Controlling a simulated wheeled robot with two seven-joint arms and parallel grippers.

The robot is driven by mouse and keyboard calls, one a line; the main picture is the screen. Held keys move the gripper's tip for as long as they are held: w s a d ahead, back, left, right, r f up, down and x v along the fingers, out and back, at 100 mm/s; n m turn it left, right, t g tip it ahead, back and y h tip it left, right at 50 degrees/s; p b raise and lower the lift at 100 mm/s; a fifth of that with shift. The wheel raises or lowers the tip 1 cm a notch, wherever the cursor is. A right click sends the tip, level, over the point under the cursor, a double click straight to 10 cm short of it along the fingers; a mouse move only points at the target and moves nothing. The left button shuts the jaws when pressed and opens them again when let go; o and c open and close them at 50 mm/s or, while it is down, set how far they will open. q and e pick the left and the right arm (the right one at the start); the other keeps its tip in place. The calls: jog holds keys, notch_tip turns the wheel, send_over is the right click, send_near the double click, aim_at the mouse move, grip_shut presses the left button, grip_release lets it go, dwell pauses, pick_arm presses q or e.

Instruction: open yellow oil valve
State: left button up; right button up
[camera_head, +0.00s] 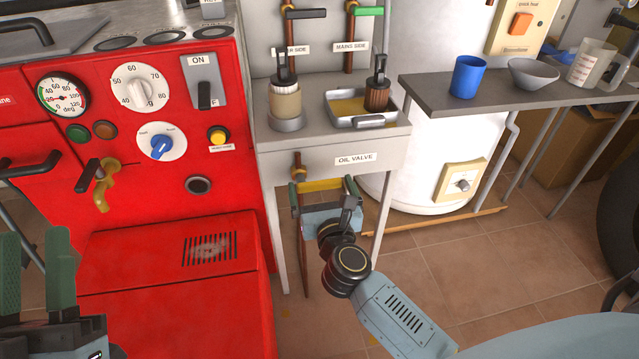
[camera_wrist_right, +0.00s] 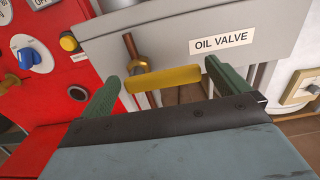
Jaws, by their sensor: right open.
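The yellow oil valve handle (camera_head: 322,184) lies roughly level on its copper pipe, under the OIL VALVE label (camera_head: 356,158). It also shows in the right wrist view (camera_wrist_right: 165,78), with its brass body (camera_wrist_right: 138,64) at its left part. My right gripper (camera_head: 322,188) is open at the handle. In the wrist view the handle spans most of the gap between the two green fingers; I cannot tell whether either finger touches it. My left gripper (camera_head: 33,238) is open and empty at the lower left, in front of the red boiler (camera_head: 170,240).
A grey stand (camera_head: 300,165) holds a jar (camera_head: 286,102) and an oil tray (camera_head: 345,121) above the valve. A white tank (camera_head: 440,140) stands behind. A grey shelf (camera_head: 520,94) with a blue cup (camera_head: 467,77) is at the right.

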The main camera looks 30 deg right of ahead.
aim_at(318, 181)
jog(key=shift+x, duration=1.25)
jog(key=c, duration=1.1)
